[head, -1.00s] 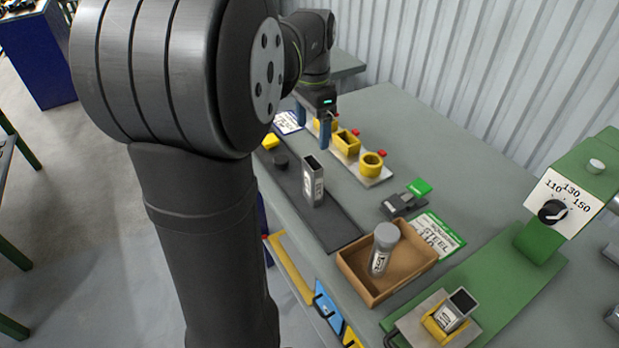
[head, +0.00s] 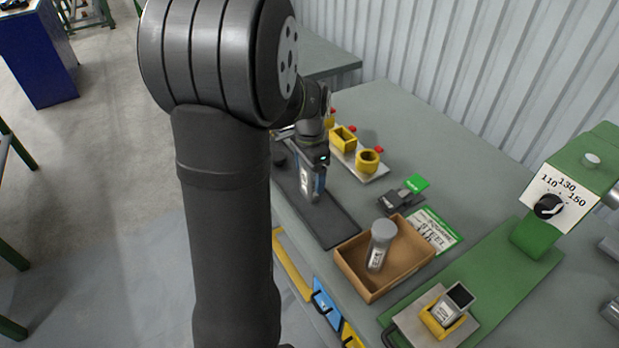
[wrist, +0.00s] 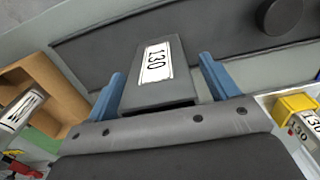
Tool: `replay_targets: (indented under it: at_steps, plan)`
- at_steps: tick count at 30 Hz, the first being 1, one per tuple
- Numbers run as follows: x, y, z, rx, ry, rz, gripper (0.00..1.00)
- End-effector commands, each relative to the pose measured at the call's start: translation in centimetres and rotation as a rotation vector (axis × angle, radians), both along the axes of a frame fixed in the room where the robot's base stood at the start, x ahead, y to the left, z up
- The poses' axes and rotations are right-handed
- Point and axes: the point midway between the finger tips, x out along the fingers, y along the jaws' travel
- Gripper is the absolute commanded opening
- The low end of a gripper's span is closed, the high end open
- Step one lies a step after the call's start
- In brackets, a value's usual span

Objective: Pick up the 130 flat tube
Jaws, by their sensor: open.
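The 130 flat tube (head: 305,183) is a grey upright tube with a white label, standing on the dark mat (head: 335,228). In the wrist view the flat tube (wrist: 160,80) shows its "130" label between my two blue fingers. My gripper (head: 312,185) is open, with one finger on each side of the tube. A small gap shows beside the right finger; contact at the left finger cannot be told. In the head view my gripper hides part of the tube.
A brown box (head: 352,280) holds a round capped tube (head: 378,247). Yellow holders (head: 343,138) stand on a plate behind the mat. A green fixture with a dial (head: 549,206) and another tube in a yellow holder (head: 442,318) are at right. A dark disc (wrist: 281,17) lies on the mat.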

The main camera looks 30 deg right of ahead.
Motion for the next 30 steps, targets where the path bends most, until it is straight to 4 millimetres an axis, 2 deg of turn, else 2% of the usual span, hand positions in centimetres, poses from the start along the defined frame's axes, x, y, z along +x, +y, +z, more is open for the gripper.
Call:
replay_targets:
  at_steps: [8, 15, 16, 25, 30]
  plan:
    - [0.0, 0.0, -0.2, 0.000, -0.001, 0.000, 0.78]
    - [0.0, 0.0, -0.2, 0.000, -0.001, 0.000, 0.31]
    - [0.0, 0.0, -0.2, 0.000, -0.001, 0.000, 0.27]
    - [0.0, 0.0, 0.1, -0.001, -0.002, 0.000, 0.27]
    - [0.1, -0.1, 1.5, -0.003, -0.003, 0.000, 0.27]
